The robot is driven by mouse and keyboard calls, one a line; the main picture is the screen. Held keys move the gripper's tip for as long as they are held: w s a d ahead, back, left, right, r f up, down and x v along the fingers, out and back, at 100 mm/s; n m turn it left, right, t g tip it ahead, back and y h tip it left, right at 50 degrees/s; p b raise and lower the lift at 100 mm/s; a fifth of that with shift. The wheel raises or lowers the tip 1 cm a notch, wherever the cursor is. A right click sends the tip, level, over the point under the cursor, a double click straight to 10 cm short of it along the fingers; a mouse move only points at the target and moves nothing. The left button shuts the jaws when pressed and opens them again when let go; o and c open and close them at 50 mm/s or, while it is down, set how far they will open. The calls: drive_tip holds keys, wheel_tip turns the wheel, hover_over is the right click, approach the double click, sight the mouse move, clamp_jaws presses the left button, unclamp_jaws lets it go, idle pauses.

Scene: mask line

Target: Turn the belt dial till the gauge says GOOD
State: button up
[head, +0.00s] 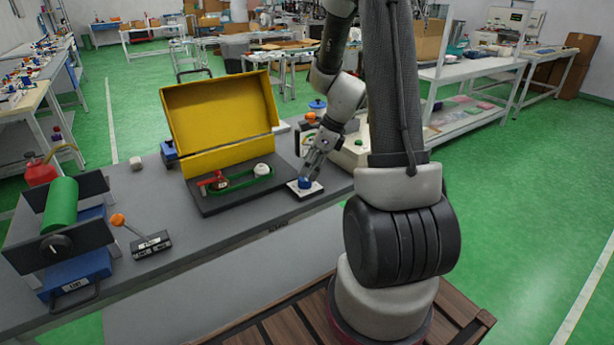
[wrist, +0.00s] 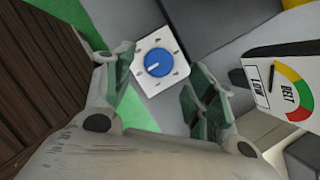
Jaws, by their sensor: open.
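The belt dial (head: 305,183) is a blue round knob on a white square plate near the bench's front edge. In the wrist view the dial (wrist: 158,63) has a white pointer line aimed to the lower left, with small marks around it on the plate. My gripper (head: 309,171) is just above the dial, pointing down. In the wrist view my gripper (wrist: 164,88) is open, its fingers apart on either side of the dial, with nothing held. The gauge (wrist: 290,88) reads BELT, has green, yellow and red bands and a dark needle, and its label shows LOW.
A yellow raised cover (head: 220,115) stands behind a black base with a green belt loop (head: 245,181), left of the dial. An orange-knobbed lever (head: 118,220) and a green roller (head: 60,205) are farther left. Grey bench top (head: 225,238) is clear in front.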

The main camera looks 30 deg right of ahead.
sight(306, 178)
drive_tip(key=x, duration=0.4)
drive_tip(key=shift+f, duration=0.1)
drive_tip(key=c, duration=1)
